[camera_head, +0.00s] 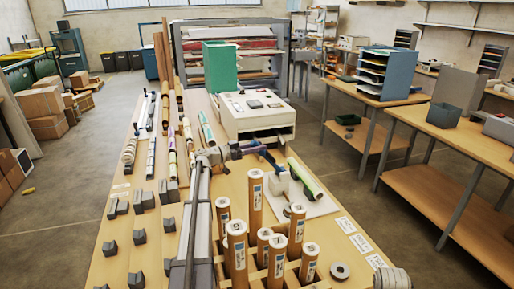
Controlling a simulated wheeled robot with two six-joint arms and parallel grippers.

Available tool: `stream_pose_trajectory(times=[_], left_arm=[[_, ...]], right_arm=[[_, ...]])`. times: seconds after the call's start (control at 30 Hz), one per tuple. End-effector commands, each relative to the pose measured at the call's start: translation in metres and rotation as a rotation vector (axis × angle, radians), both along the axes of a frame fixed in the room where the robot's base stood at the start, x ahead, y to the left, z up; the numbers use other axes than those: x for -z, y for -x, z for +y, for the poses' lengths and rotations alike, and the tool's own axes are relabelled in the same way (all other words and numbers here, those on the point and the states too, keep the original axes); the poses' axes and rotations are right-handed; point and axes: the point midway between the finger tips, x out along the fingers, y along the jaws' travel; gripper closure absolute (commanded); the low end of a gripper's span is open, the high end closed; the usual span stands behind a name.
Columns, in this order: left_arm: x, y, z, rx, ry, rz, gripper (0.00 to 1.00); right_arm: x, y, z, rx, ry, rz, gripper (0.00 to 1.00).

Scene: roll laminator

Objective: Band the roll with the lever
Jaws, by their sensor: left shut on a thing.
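The long work table (112,262) runs away from me. On its right side a white board (322,207) carries a small pale banding device with a blue lever (268,157). A roll with a green wrap (305,178) lies slanted at the device; whether a band is around it is too small to tell. My left arm reaches up the table and bends right. My left gripper (250,149) is shut on the blue lever, just in front of the white machine. Its fingertips are small and partly hidden. My right gripper is not in view.
Several upright brown tubes (237,250) stand in a rack right of my left arm. A white laminator-like machine (256,115) with a green panel (220,66) stands behind. Grey blocks (110,248) and long rolls (150,130) lie left. White labels (360,243) line the right edge.

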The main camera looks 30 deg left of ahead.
Motion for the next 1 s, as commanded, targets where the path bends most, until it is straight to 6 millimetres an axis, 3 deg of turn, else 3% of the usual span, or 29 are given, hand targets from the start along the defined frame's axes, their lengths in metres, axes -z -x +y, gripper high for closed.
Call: stream_pose_trajectory(times=[0.17,1.0], left_arm=[[0.0,0.0001,0.0002,0.0,0.0,0.0,1.0],[0.0001,0.0001,0.0003,-0.001,-0.001,0.0,1.0]], right_arm=[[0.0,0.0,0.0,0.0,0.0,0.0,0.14],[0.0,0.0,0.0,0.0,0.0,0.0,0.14]])
